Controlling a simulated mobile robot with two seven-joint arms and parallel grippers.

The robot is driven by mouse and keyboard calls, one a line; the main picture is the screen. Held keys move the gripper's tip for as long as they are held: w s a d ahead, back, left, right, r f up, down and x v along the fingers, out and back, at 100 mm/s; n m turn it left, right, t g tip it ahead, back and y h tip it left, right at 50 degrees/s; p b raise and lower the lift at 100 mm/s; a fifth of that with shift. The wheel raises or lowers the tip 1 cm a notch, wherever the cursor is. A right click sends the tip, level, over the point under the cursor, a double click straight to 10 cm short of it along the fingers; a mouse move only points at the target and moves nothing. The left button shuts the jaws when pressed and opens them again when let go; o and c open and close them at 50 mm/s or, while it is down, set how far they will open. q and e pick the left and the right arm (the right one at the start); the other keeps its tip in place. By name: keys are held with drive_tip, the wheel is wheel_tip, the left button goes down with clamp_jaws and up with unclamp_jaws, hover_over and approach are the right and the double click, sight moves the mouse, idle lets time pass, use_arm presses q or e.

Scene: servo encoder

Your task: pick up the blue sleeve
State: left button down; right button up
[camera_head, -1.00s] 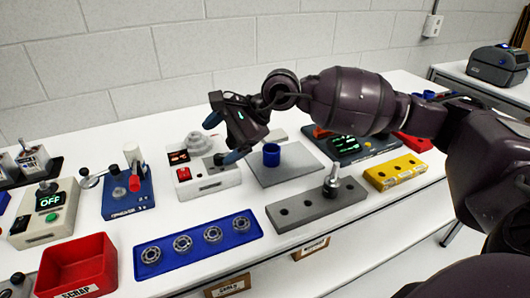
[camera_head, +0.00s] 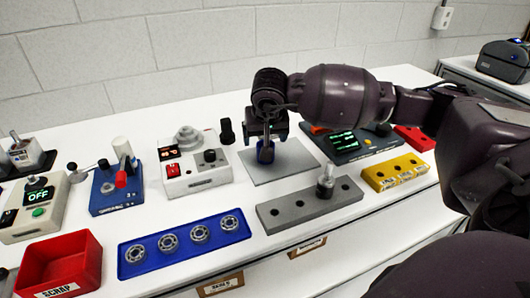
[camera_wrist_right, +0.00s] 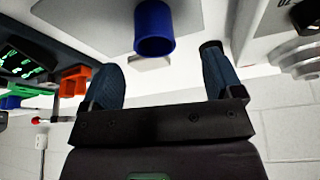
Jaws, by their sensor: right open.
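The blue sleeve (camera_head: 265,153) stands on a grey plate (camera_head: 290,171) on the white bench, partly hidden behind my right gripper in the head view. In the right wrist view the sleeve (camera_wrist_right: 154,28) shows whole as a hollow blue cylinder. My right gripper (camera_wrist_right: 160,72) is open. Its two dark blue fingers are spread wide, with the sleeve beyond their tips and between them sideways; it is not gripped. In the head view the right gripper (camera_head: 266,140) is over the plate, pointing down. My left gripper is not in view.
A grey block with holes (camera_head: 310,203) holds an upright metal part in front of the plate. A white device with a red switch (camera_head: 195,172) is left of it; a dark device with a green display (camera_head: 345,142) is right. A blue bearing tray (camera_head: 180,245) lies in front.

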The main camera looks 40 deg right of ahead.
drive_tip(key=x, duration=0.2)
drive_tip(key=shift+f, duration=0.35)
drive_tip(key=x, duration=0.2)
drive_tip(key=d+x, duration=0.1)
drive_tip(key=x, duration=0.2)
drive_tip(key=shift+w+f+b, duration=0.1)
drive_tip(key=shift+w+b, duration=0.1)
drive_tip(key=shift+b, duration=0.2)
drive_tip(key=shift+c, duration=0.3)
drive_tip(key=c, duration=0.9)
